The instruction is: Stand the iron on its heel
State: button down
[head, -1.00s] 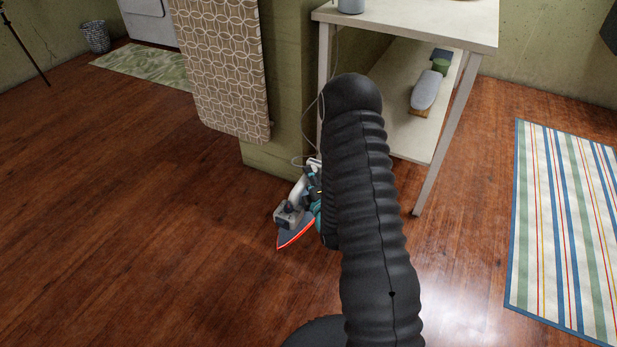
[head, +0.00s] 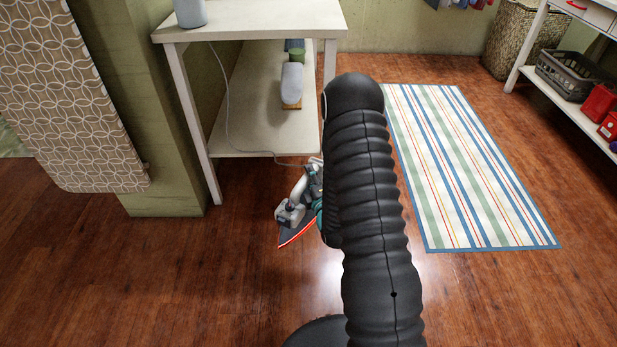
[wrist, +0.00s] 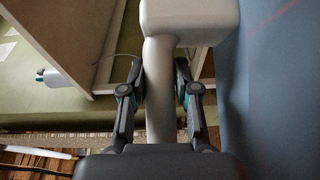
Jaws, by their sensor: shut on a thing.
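The iron (head: 290,216) is white and grey with a red-edged soleplate. In the head view it hangs in my gripper (head: 314,184), tilted, left of my dark arm, which hides part of it. In the wrist view my gripper (wrist: 160,95) is shut with one finger on each side of the iron's white handle (wrist: 160,112). A broad blue-grey surface, which looks like part of the iron, fills the right side of that view. The gap between iron and floor is hard to judge.
A cream table (head: 262,27) with a lower shelf (head: 245,118) stands just behind. A thin cord (head: 228,112) trails down by it toward the iron. A green pillar (head: 170,130) is at left, a striped rug (head: 465,165) at right. Front-left wooden floor is clear.

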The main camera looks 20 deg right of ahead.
jog(key=w+d+r+m+g+h, duration=0.3)
jog(key=w+d+r+m+g, duration=0.4)
jog(key=w+d+r+m, duration=0.4)
jog(key=w+d+r, duration=0.5)
jog(key=d+r, duration=0.1)
jog(key=r, duration=0.3)
jog(key=shift+d+m+h, duration=0.35)
jog(key=shift+m+h, duration=0.05)
